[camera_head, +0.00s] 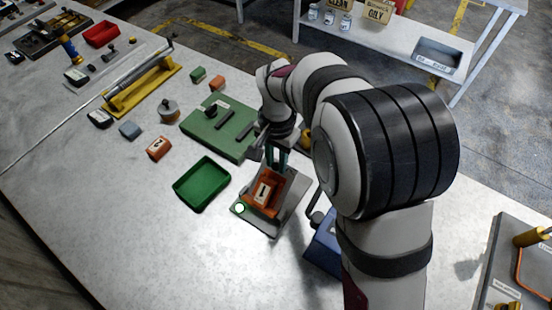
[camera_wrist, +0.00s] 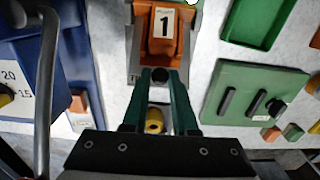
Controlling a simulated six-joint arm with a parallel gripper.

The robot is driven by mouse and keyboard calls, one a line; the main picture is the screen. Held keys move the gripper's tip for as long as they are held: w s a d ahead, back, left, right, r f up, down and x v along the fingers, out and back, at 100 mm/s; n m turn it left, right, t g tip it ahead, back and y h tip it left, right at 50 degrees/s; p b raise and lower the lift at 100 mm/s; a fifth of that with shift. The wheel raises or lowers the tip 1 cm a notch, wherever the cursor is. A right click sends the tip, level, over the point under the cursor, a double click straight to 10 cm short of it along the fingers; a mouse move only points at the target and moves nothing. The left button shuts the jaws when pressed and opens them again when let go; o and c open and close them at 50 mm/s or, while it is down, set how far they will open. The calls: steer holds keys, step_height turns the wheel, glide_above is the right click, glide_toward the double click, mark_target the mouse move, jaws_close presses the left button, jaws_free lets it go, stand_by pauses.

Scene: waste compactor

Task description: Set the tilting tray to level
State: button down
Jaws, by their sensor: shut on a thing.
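The tilting tray (camera_head: 287,205) is a grey metal plate at the middle of the bench, with a round white-green spot at its near left corner. An orange bin marked 1 (camera_head: 263,193) sits on it and looks tilted; it also shows at the top of the wrist view (camera_wrist: 165,45). My gripper (camera_head: 277,158) points down at the far edge of the tray. In the wrist view its teal fingers (camera_wrist: 160,78) close around a small dark round knob (camera_wrist: 160,74) beside the bin. How the knob joins the tray is hidden.
An empty green tray (camera_head: 202,184) lies to the left, with a green slotted board (camera_head: 220,128) behind it. A blue box with a lever (camera_head: 324,243) stands close on the right. An orange block marked 2 (camera_head: 159,148) lies farther left. The bench front left is clear.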

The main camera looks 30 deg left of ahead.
steer(key=shift+w+f+g, duration=0.95)
steer(key=shift+w+g, duration=0.3)
steer(key=shift+g, duration=0.15)
steer(key=shift+w+f, duration=0.95)
steer(key=shift+f, duration=0.2)
steer(key=shift+w+f, duration=0.35)
steer(key=shift+f, duration=0.3)
steer(key=shift+w+f, duration=0.3)
steer(key=shift+f, duration=0.55)
steer(key=shift+s, duration=0.1)
steer(key=c, duration=0.7)
jaws_free()
steer(key=shift+r, duration=0.1)
